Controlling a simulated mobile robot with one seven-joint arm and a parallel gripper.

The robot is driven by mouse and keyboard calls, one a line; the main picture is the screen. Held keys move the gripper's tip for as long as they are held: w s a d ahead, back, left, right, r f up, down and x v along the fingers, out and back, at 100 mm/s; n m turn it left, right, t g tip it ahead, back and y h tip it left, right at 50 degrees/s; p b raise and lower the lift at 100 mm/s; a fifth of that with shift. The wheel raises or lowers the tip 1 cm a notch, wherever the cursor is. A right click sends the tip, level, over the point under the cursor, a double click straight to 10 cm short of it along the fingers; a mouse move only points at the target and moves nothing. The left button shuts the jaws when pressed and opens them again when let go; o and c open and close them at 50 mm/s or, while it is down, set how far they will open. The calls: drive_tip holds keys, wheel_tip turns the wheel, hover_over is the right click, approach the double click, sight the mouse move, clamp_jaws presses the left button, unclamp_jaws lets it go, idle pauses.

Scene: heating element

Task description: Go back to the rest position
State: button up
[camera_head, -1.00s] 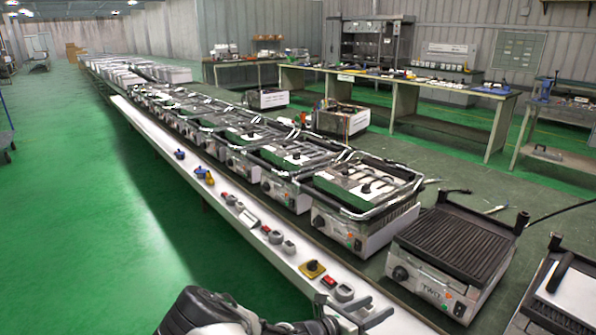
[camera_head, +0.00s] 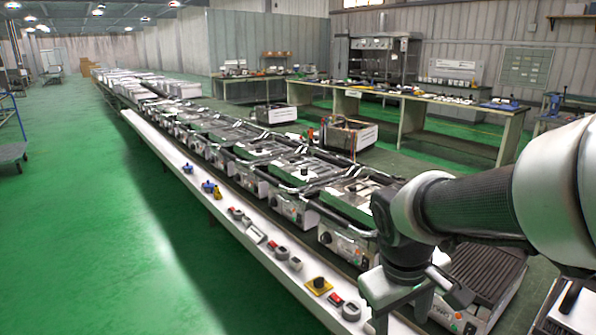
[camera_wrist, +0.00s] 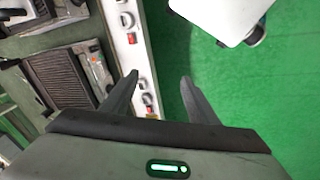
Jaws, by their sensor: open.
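My gripper (camera_head: 395,310) is at the lower right of the head view, pointing down over the white ledge, with my arm stretching to the right edge. In the wrist view, my gripper (camera_wrist: 160,78) shows two dark fingers spread apart with nothing between them. Below them are the white ledge (camera_wrist: 143,65) and green floor. A ribbed contact grill (camera_head: 478,270) stands right of the gripper in the head view, partly hidden by my arm. A ribbed grill (camera_wrist: 62,78) also shows at the left of the wrist view.
A long row of grills (camera_head: 290,172) runs into the distance. Its white front ledge (camera_head: 225,222) carries a yellow-based knob (camera_head: 319,286), a red switch (camera_head: 336,299) and other small parts. A workbench (camera_head: 410,102) stands behind. The green floor (camera_head: 90,230) on the left is open.

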drive_tip(key=s+a+r+m+t+y, duration=0.2)
drive_tip(key=s+a+r+m+t, duration=0.15)
drive_tip(key=s+r, duration=0.35)
wheel_tip(320, 180, up, 18)
drive_tip(key=p, duration=1.7)
drive_tip(key=shift+s, duration=0.25)
